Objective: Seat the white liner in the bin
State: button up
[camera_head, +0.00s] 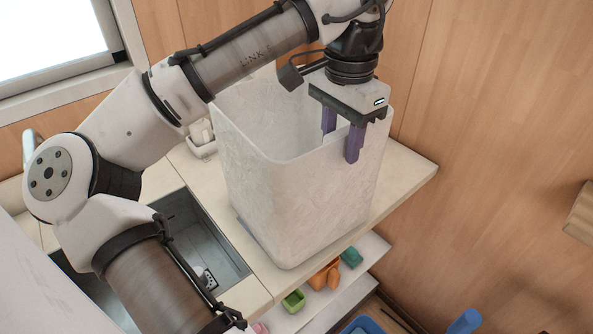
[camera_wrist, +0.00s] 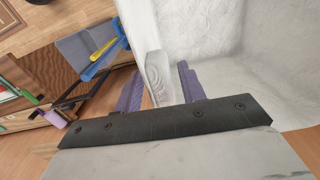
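A tall white, faintly wrinkled liner (camera_head: 290,190) shows in the head view as an open-topped box shape on the counter. The bin itself cannot be clearly told apart from it; a thin grey edge shows at its lower left. My gripper (camera_head: 341,138) is at the right part of the rim, pointing down, one purple finger inside and one outside. In the wrist view a white strip of the rim (camera_wrist: 157,76) stands between the fingers, with gaps beside it. The fingers are apart. The white inner surface (camera_wrist: 225,55) fills the right of that view.
A sink (camera_head: 195,240) lies left of the liner. Below the counter (camera_head: 410,172), an open drawer holds green (camera_head: 293,301), orange (camera_head: 325,275) and teal (camera_head: 351,258) items. A blue container (camera_head: 362,326) stands lower down. The wooden wall (camera_head: 480,120) is close on the right.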

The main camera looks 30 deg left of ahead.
grip_shut()
jog(key=shift+r, duration=0.15)
jog(key=shift+r+p, duration=0.75)
jog(key=shift+p, duration=0.15)
jog(key=shift+r, duration=0.15)
jog(key=shift+r+p, duration=2.1)
jog(key=shift+r, duration=0.35)
